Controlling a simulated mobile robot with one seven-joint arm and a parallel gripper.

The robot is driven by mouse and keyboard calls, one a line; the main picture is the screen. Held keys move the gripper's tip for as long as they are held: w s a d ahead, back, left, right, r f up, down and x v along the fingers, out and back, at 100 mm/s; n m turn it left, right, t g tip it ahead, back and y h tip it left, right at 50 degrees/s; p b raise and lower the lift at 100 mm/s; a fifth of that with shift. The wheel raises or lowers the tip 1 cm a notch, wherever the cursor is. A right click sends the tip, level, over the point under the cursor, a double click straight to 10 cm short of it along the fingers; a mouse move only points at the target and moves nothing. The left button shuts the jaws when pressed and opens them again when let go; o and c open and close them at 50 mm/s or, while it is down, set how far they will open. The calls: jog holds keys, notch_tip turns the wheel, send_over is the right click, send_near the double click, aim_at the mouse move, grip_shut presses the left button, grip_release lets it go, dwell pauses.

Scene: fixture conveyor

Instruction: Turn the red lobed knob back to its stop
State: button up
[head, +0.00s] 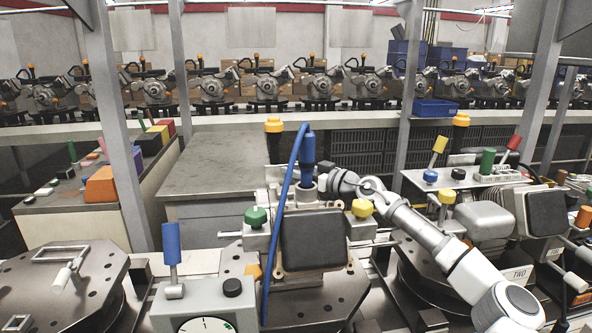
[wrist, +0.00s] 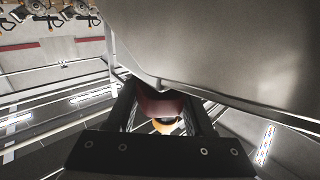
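The red lobed knob (wrist: 160,103) shows in the wrist view, partly hidden, between the two dark fingers of my gripper (wrist: 160,108). One finger is on each side of it. I cannot tell whether both fingertips touch the knob or a small gap remains. A yellow-orange part shows just below the red in the picture. In the head view, my arm reaches in from the lower right, and its end goes behind the central fixture (head: 312,238). The fingertips and the red knob are hidden there.
A large grey surface (wrist: 230,45) fills the upper right of the wrist view, close to my gripper. A blue cable (head: 285,205), a blue cylinder (head: 308,147), a green knob (head: 256,216) and a yellow knob (head: 362,208) crowd the fixture. A grey bench (head: 215,165) stands behind.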

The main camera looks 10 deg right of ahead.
grip_shut()
jog(key=shift+r+n+g+y+p, duration=0.1)
jog(key=shift+n+g+y+p, duration=0.25)
jog(key=shift+p, duration=0.2)
jog(key=shift+s+a+r+n+g+y+p, duration=0.1)
jog(key=shift+n+g+y+p, duration=0.4)
jog(key=shift+p, duration=0.25)
jog(key=n+g+y+p, duration=0.1)
jog(key=g+p, duration=0.1)
jog(key=shift+s+a+n+g+y+p, duration=0.2)
jog(key=shift+n+g+y+p, duration=0.05)
jog(key=shift+n+y+p, duration=0.1)
jog(key=shift+s+a+n+g+y+p, duration=0.15)
jog(key=shift+n+g+y+p, duration=0.25)
jog(key=shift+n+g+p, duration=0.3)
jog(key=shift+s+d+n+g+y+p, duration=0.15)
jog(key=shift+n+g+y+p, duration=0.3)
jog(key=shift+g, duration=0.35)
jog(key=shift+s+a+f+n+g+y+p, duration=0.1)
jog(key=shift+s+f+n+g+y+p, duration=0.1)
jog(key=shift+n+g+p, duration=0.6)
jog(key=shift+s+a+f+n+g+y+p, duration=0.15)
jog(key=shift+n+g+p, duration=0.3)
jog(key=shift+g, duration=0.55)
jog(key=o, duration=0.5)
grip_release()
jog(key=shift+r, duration=0.15)
jog(key=shift+o, duration=0.2)
